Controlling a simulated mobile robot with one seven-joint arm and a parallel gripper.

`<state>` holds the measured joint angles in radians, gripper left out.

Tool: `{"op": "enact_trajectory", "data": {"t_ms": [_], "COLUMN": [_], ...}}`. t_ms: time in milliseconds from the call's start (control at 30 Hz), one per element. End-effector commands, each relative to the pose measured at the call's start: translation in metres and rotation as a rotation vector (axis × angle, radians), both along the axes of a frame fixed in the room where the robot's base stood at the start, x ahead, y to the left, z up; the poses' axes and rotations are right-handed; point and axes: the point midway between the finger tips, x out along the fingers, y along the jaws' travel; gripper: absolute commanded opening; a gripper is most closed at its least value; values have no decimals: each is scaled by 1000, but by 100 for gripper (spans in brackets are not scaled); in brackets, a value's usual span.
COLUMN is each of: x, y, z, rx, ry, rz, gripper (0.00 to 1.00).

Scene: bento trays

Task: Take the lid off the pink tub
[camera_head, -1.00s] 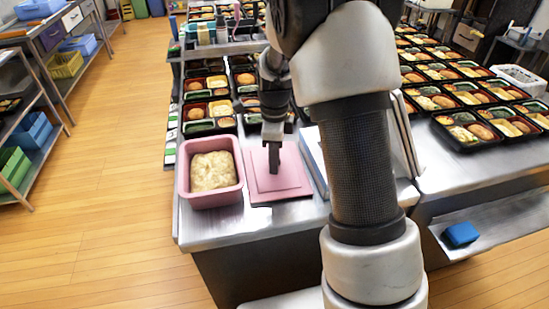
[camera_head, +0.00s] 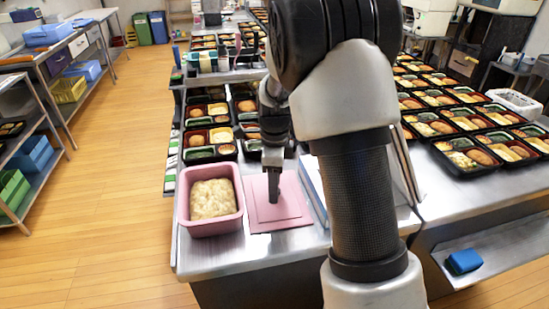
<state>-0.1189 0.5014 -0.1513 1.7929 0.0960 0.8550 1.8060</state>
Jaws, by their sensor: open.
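The pink tub (camera_head: 224,226) stands open near the front left of the steel table, with pale, lumpy food showing inside. The flat pink lid (camera_head: 293,212) lies on the table just right of the tub, apart from its opening. My gripper (camera_head: 273,198) points down over the lid, open, with its fingertips at or just above the lid's middle. I cannot tell whether they touch it. My arm hides part of the table to the right.
Several filled bento trays (camera_head: 210,110) stand behind the tub, and more bento trays (camera_head: 465,158) cover the right table. A pale flat-sided object (camera_head: 313,178) is right of the lid. The steel table (camera_head: 215,258) is bare at its front edge.

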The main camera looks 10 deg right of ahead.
Motion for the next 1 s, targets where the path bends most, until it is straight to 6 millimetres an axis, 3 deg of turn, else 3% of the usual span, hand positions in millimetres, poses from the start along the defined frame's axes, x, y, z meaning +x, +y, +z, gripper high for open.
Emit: {"op": "enact_trajectory", "data": {"t_ms": [500, 833, 1000], "x": [1, -2, -29], "y": [0, 0, -2], "z": [123, 161, 190], "rx": [1, 2, 15], "ry": [-4, -5, -67], "rz": [0, 12, 215], "gripper": [47, 47, 47]}}
